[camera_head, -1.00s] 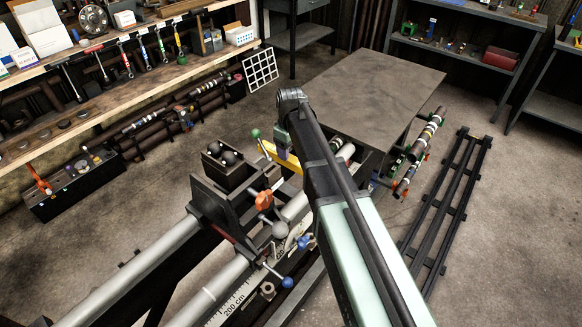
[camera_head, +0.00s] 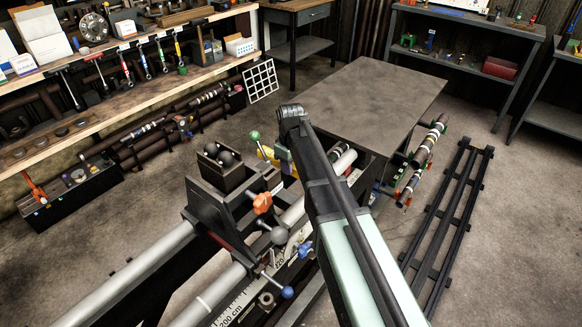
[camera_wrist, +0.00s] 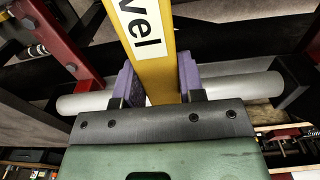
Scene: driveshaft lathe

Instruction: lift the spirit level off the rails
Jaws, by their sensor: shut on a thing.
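The yellow spirit level (camera_wrist: 162,75), with a white label lettered "vel", runs up the middle of the wrist view. My gripper (camera_wrist: 159,84) is shut on it, with a purple pad against each side. A light grey round rail (camera_wrist: 240,87) passes crosswise behind the level. I cannot tell whether the level touches it. In the head view, a small part of the yellow level (camera_head: 265,152) shows beside my gripper (camera_head: 284,156), beyond the lathe carriage. My arm hides much of this area. Long grey rails (camera_head: 140,270) run from the lower left towards it.
The lathe carriage (camera_head: 228,205), with orange and blue knobs, stands on the rails near my arm. A grey table (camera_head: 370,95) is behind my arm. A black floor rack (camera_head: 445,220) is at right, and a tool bench (camera_head: 110,95) at left.

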